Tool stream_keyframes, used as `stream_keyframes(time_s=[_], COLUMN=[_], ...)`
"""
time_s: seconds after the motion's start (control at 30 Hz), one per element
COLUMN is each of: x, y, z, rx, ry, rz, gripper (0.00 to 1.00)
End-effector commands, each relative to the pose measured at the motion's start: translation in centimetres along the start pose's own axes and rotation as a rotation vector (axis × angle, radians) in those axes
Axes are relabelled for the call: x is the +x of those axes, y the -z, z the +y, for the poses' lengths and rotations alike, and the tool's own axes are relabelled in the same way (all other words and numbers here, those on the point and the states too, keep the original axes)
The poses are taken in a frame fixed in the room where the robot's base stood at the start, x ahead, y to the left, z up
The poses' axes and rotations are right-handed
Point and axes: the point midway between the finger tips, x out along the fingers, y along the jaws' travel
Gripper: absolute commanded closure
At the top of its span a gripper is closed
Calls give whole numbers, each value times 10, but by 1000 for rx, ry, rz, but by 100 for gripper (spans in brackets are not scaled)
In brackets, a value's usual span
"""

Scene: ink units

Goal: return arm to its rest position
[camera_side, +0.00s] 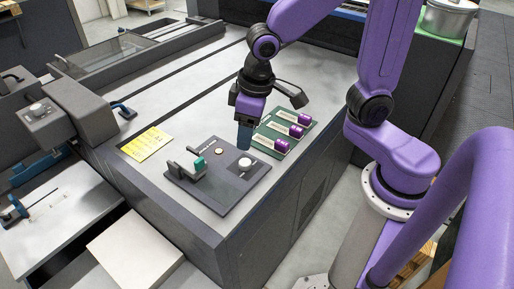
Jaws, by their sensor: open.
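My purple arm reaches in from the upper right, bent at its joints. My gripper (244,146) points down beside the dark plate (222,200) and the green tray (262,152); it appears open, but the gap between its fingers is hard to see. I see nothing held in it. Several ink units with purple ends lie on the green tray, among them a front one (281,146) and a middle one (297,132). The gripper hides part of the tray's left side and the plate's back edge.
A yellow note (146,144) lies to the left. A metal pot (450,18) stands at the upper right. The grey bench top behind the note is mostly clear.

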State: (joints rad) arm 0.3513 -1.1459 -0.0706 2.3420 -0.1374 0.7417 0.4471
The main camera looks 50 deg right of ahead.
Motion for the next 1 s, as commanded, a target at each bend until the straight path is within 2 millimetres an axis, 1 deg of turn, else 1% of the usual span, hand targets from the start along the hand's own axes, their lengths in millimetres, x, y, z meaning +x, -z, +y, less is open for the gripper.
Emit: stream_keyframes(time_s=[0.03, 0.27, 0.4, 0.5, 0.6, 0.7, 0.8, 1.0], x=[-3, -16, -23, -27, -31, -33, -34, -34], y=[-12, -68, -103, -126, -145, -158, -164, -166], z=[0, -2, -2, -2, -2, -2, -2, -2], rx=[-48, -272, -410, -500, -571, -621, -646, -654], ry=[7, 39, 61, 76, 89, 97, 101, 103], rz=[-6, -46, -68, -83, -96, -103, -108, -110], gripper=[40, 40, 40, 40, 40, 40, 40, 40])
